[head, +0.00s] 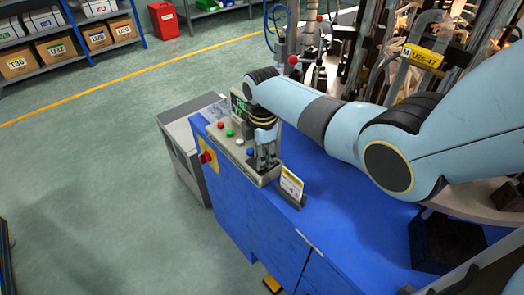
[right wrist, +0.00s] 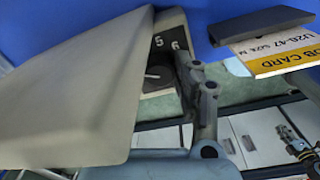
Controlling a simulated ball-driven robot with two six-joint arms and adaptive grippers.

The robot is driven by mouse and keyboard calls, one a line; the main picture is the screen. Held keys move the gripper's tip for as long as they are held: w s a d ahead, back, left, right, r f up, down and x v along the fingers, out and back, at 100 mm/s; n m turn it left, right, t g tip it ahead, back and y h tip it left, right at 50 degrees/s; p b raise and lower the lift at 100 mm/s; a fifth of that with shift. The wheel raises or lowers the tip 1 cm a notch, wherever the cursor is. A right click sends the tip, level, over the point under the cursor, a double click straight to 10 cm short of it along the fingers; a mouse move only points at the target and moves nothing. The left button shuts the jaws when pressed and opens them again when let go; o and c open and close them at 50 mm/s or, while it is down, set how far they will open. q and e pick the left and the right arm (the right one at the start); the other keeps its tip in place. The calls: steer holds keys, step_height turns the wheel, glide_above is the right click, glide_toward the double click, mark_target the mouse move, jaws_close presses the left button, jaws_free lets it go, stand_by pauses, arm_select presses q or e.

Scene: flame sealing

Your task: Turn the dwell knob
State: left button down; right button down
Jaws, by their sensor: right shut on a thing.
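The control panel (head: 222,139) sits on the blue machine cabinet, with red, green and white buttons on its top. My right gripper (head: 266,163) points down onto the near right part of this panel and hides the dwell knob in the head view. In the right wrist view, a dial plate (right wrist: 166,24) with the figures 5 and 6 shows beside a finger of my right gripper (right wrist: 180,75). A dark part of the dwell knob (right wrist: 158,73) shows there, and the gripper is shut on it. The knob's exact angle is mostly hidden. My left gripper is not in view.
A job card (head: 291,184) in a dark holder stands just right of the gripper. A small screen (head: 241,106) stands behind.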

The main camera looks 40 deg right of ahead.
steer(key=shift+m+p, duration=0.45)
steer(key=shift+m, duration=0.75)
steer(key=c, duration=1.2)
jaws_free()
steer(key=shift+c, duration=0.2)
step_height(320, 180, up, 12)
steer(key=shift+s, duration=0.15)
